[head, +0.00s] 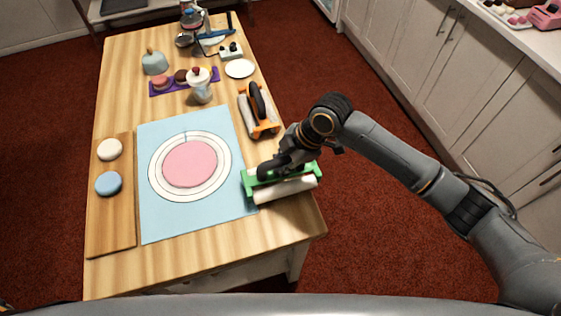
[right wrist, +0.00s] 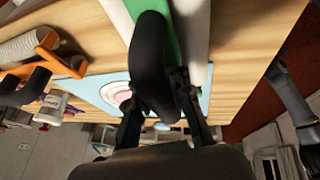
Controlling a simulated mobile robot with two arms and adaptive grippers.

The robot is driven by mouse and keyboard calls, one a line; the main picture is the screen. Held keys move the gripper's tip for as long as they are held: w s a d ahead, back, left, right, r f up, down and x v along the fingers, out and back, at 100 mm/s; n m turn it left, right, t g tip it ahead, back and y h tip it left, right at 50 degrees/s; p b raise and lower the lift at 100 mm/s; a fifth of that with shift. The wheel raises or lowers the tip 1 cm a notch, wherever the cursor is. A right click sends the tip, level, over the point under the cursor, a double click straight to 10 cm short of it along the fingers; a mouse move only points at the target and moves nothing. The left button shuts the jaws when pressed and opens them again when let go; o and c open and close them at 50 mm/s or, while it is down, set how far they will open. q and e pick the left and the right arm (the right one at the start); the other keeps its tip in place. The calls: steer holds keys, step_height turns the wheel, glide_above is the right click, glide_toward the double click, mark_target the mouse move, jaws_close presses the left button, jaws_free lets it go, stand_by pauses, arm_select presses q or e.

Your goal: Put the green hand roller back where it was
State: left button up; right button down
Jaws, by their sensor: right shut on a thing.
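The green hand roller (head: 311,170), with a green frame and a pale roller, is at the right edge of the table, by the blue mat's right side. I cannot tell whether it touches the table. My right gripper (head: 268,169) is shut on its dark handle and partly hides it. In the right wrist view the green frame (right wrist: 165,28) and pale roller (right wrist: 191,30) show behind the dark handle (right wrist: 152,65). My left gripper is not in view.
An orange hand roller (head: 268,130) stands just behind the green one. The blue mat (head: 155,225) bears a pink disc (head: 190,164). A wooden board (head: 112,230) with two round pieces lies left. A jar (head: 201,90), purple tray (head: 213,75) and white plate (head: 239,68) stand farther back.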

steer(key=shift+f, duration=0.6)
steer(key=c, duration=1.2)
jaws_free()
steer(key=shift+s+f, duration=0.1)
steer(key=shift+r, duration=0.3)
steer(key=b+v, duration=0.1)
steer(key=v, duration=1.1)
steer(key=shift+r, duration=0.4)
